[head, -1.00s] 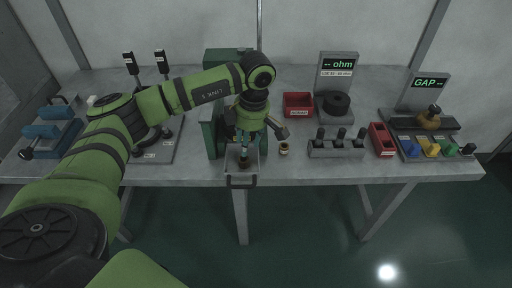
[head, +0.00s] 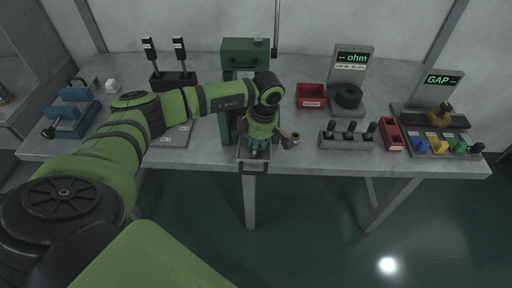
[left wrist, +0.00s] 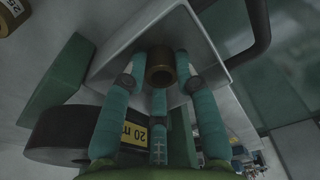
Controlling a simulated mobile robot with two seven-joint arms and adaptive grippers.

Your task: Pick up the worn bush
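A brass bush (left wrist: 161,69) stands in a pale tray (left wrist: 112,58) in the left wrist view, its open end facing the camera. My left gripper (left wrist: 160,72) has its teal fingers spread around this bush, with small gaps seeming to show at its sides. In the head view my left gripper (head: 257,148) is low over the tray (head: 254,162), and hides the bush there. A second small brass bush (head: 295,136) sits on the table just right of the gripper. No wear is clear on either bush. My right gripper is not in view.
A green press (head: 245,54) stands behind the gripper. A black part with a yellow "20" label (left wrist: 156,135) is close to the fingers. A red bin (head: 311,95), a grey peg rack (head: 345,140) and the ohm stand (head: 351,72) are to the right.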

